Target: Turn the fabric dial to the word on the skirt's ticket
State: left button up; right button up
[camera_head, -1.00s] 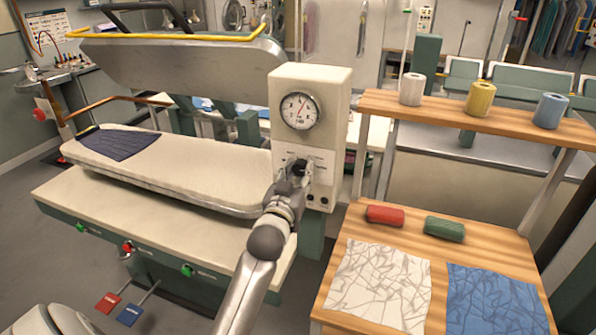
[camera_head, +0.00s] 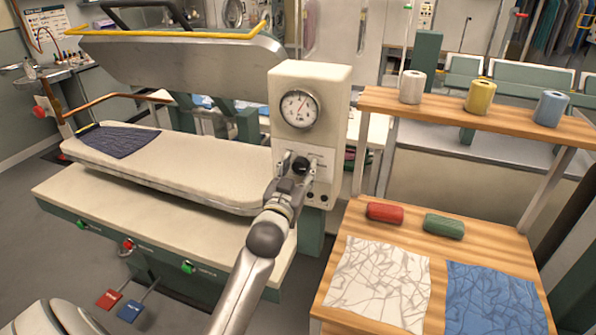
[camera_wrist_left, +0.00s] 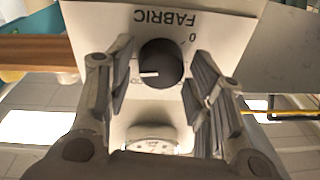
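The black fabric dial (camera_head: 300,165) is on the front of the cream control box (camera_head: 333,110), under a round gauge. It also shows in the wrist view (camera_wrist_left: 163,58), where the label "FABRIC" appears upside down. Its white mark points left in that view, toward lettering partly hidden by a finger. My left gripper (camera_wrist_left: 160,68) is open, one finger on each side of the dial, with gaps visible. It reaches the dial in the head view (camera_head: 297,168). The dark blue skirt (camera_head: 122,141) lies on the left end of the pressing board. No readable ticket shows. My right gripper is not in view.
The padded board (camera_head: 200,168) lies under the raised metal press head (camera_head: 180,65). A wooden table (camera_head: 440,252) at right holds red and green rolls and two cloths. A shelf (camera_head: 440,112) above it holds three thread cones.

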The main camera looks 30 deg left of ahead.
pick_arm(q)
jog(key=shift+o, duration=0.3)
jog(key=shift+f, duration=0.15)
jog(key=shift+s+d+f, duration=0.1)
jog(key=shift+s, duration=0.1)
jog(key=r+v, duration=0.1)
jog(key=v, duration=1)
jog(key=shift+s+f, duration=0.3)
jog(key=shift+f, duration=0.1)
jog(key=shift+d+f, duration=0.1)
